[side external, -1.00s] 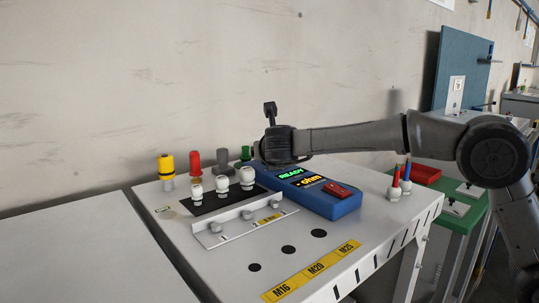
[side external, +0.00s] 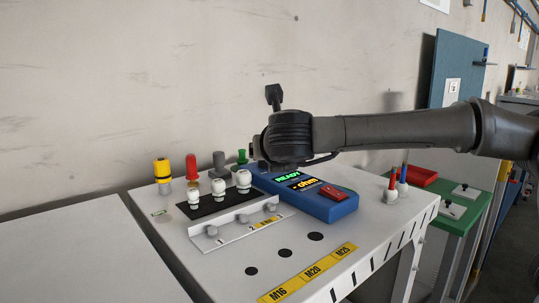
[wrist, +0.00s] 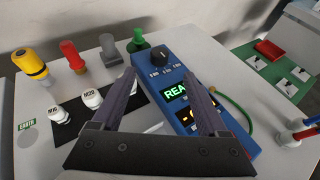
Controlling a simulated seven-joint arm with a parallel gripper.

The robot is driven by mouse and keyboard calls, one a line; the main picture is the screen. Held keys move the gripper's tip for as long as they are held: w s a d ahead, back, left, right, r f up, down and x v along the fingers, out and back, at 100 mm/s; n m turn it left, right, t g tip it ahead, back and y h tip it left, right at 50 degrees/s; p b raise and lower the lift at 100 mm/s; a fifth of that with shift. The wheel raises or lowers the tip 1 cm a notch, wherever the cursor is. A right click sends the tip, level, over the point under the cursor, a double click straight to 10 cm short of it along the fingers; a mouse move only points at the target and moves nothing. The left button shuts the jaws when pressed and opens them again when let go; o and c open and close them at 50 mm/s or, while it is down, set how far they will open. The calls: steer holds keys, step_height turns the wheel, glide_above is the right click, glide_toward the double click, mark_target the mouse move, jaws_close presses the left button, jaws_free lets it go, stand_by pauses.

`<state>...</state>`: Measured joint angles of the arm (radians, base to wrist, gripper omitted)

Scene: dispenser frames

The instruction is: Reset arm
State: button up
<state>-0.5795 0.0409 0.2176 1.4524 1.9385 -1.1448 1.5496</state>
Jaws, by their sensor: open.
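My gripper (wrist: 160,82) is open and empty in the wrist view. Its two dark fingers are spread over the bench, with the blue ohm meter (wrist: 172,84) showing between and beyond them. In the side external view my wrist hangs above the back end of the blue meter (side external: 328,207), whose display reads READY and ohm. My fingers are mostly hidden there behind the wrist. I cannot tell the exact height above the meter.
Yellow (side external: 162,170), red (side external: 191,167), grey (side external: 219,160) and green (side external: 241,156) plugs stand at the back left. White M-marked glands (side external: 219,188) sit on a black strip. A grey bracket (side external: 240,227) lies in front. Red and blue probes (side external: 391,190) stand right. The bench front is mostly clear.

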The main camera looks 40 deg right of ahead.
steer(key=shift+s+a+r, duration=0.15)
steer(key=shift+s+a, duration=0.05)
steer(key=shift+s, duration=0.15)
steer(key=d+r+n+t+y, duration=0.3)
steer(key=r+n+t, duration=0.3)
steer(key=r+n, duration=0.45)
steer(key=s+a+r+n+t+y, duration=0.1)
steer(key=s+r+n+t+y, duration=0.1)
steer(key=s+n+y, duration=0.8)
steer(key=s+d+f+n+g+h, duration=0.2)
steer(key=s+f+n+g, duration=0.1)
steer(key=s+f+n, duration=0.2)
steer(key=s+d+f+n+g+h, duration=0.2)
steer(key=s+f+n, duration=0.4)
steer(key=f+n, duration=0.3)
steer(key=s+d+f+n+g+h, duration=0.1)
steer(key=s+d+f+n+g, duration=0.2)
steer(key=f+n, duration=0.4)
steer(key=shift+s+d+f+n+g+h, duration=0.1)
steer(key=shift+s+d+n+g+h, duration=0.1)
steer(key=shift+s+d+n, duration=0.3)
steer(key=shift+s+d+f+n+g+h, duration=0.1)
steer(key=shift+s+d+h, duration=0.1)
steer(key=shift+s, duration=0.45)
steer(key=s+f+g, duration=0.5)
steer(key=f, duration=0.5)
steer(key=shift+a, duration=0.4)
